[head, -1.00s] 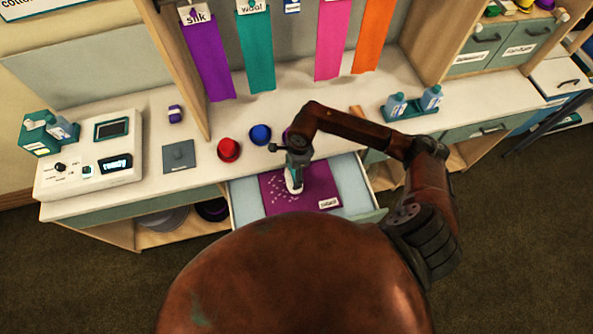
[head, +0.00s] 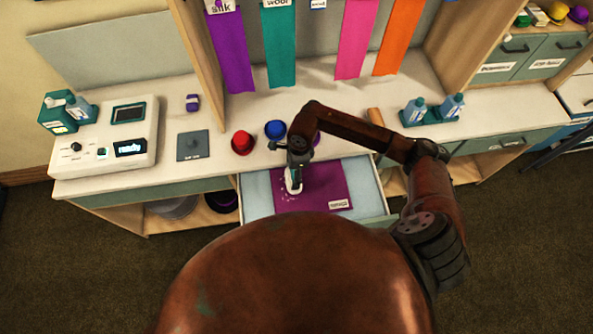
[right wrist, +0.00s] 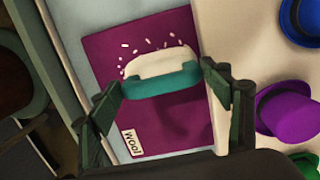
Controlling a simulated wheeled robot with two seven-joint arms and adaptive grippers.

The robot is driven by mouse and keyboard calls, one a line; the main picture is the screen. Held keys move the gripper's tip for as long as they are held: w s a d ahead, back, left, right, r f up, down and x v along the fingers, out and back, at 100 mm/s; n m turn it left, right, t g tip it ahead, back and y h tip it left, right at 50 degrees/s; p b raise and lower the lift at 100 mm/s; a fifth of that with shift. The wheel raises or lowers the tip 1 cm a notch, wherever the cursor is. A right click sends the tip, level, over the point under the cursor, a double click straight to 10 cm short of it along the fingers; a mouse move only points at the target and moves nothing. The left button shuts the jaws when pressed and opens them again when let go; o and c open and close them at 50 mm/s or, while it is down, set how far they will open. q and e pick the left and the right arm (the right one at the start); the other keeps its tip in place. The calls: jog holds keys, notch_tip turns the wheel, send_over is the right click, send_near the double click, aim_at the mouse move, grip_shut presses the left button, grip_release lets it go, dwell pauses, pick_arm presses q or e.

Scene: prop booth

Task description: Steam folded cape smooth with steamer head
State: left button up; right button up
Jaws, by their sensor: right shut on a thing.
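The purple folded cape (head: 330,178) lies flat in the open drawer, with a white label (head: 339,204) near its front right corner. In the right wrist view the label on the cape (right wrist: 180,125) reads "wool", and several small white marks show beside the steamer. The white and teal steamer head (head: 293,186) is over the left part of the cape, its white end down at the cloth; the wrist view shows the steamer head (right wrist: 160,68) between the fingers. My right gripper (head: 297,160) is shut on it. My left gripper is not in view.
The open drawer (head: 257,187) juts from the counter. On the counter behind stand a red hat (head: 242,143), a blue hat (head: 275,129) and, at left, a control box (head: 112,145) reading "ready". Teal bottles (head: 452,106) stand at right. Cloth strips (head: 279,48) hang behind.

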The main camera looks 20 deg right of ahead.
jog(key=shift+w+a+b, duration=0.15)
jog(key=shift+w+a, duration=0.05)
jog(key=shift+a, duration=0.55)
jog(key=shift+w+a+b, duration=0.15)
jog(key=shift+w+a, duration=0.05)
jog(key=shift+a, duration=0.55)
jog(key=shift+r, duration=0.15)
dwell(0.6)
notch_tip(320, 180, up, 15)
jog(key=p, duration=0.7)
jog(key=shift+p, duration=0.35)
dwell(0.3)
